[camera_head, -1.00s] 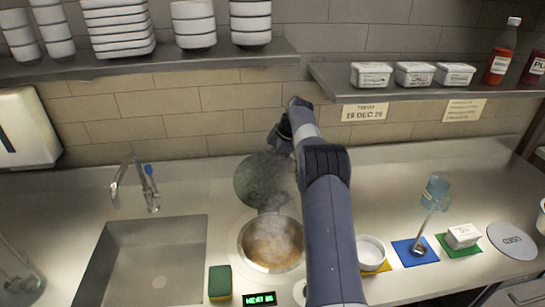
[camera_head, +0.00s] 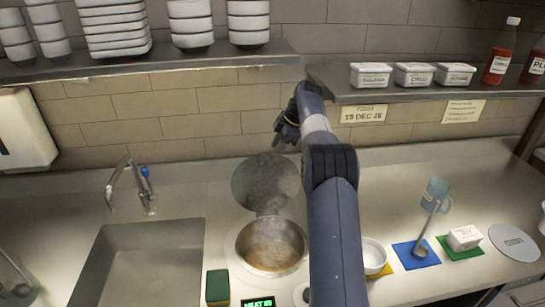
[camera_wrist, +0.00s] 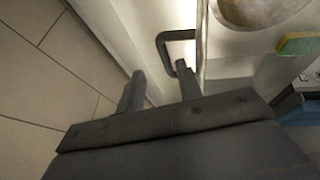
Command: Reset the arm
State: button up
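My gripper (camera_head: 279,141) hangs at the end of my raised arm, in front of the tiled wall and above the back of the counter. In the wrist view my gripper (camera_wrist: 158,86) has its two fingers apart, with nothing seen held between them. A dark bent handle (camera_wrist: 165,38) shows beyond the fingertips; I cannot tell how far off it is. The pan (camera_head: 271,246) with brownish contents sits below, in front of a dark round plate (camera_head: 265,183) with haze over it.
A sink (camera_head: 140,262) and tap (camera_head: 146,190) lie left. A sponge (camera_head: 218,287) stands beside the pan. Right are a white bowl (camera_head: 373,256), a ladle (camera_head: 421,248) on a blue mat, and a white tub (camera_head: 464,237). Shelves (camera_head: 430,89) with tubs and bottles overhang the back.

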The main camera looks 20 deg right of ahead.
jog(key=shift+s+d+r, duration=0.15)
jog(key=shift+d+r, duration=0.05)
jog(key=shift+r, duration=0.45)
jog(key=shift+f, duration=0.1)
jog(key=shift+p+x, duration=0.75)
jog(key=shift+x, duration=2.95)
